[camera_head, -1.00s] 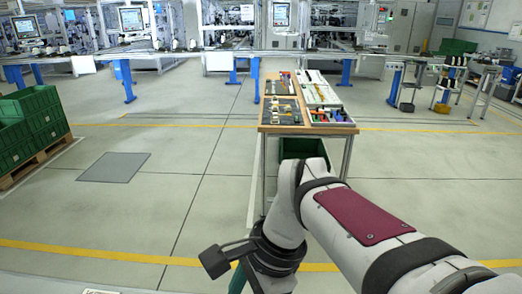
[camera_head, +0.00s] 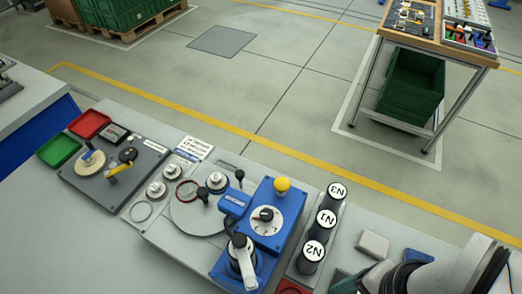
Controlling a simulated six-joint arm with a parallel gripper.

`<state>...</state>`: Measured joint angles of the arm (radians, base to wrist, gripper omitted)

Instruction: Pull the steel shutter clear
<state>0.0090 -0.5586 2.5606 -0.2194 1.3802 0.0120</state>
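No part is clearly recognisable as the steel shutter. A round, flat grey plate (camera_head: 196,218) lies in the middle of the bench fixture, with a thin red ring and small black knobs around it. It may be the shutter, but I cannot tell. A blue housing (camera_head: 285,206) with a white dial and a yellow knob stands just right of the plate. My gripper (camera_head: 347,284) is at the bottom edge, right of the blue housing and apart from the plate. It is partly cut off, and its fingers do not show clearly.
Three black cylinders labelled N1 (camera_head: 326,216), N2 and N3 stand in a row between the housing and my arm. A grey panel (camera_head: 100,190) with a yellow lever is at the left, beside red (camera_head: 89,124) and green (camera_head: 58,149) trays. A grey block (camera_head: 373,245) lies right.

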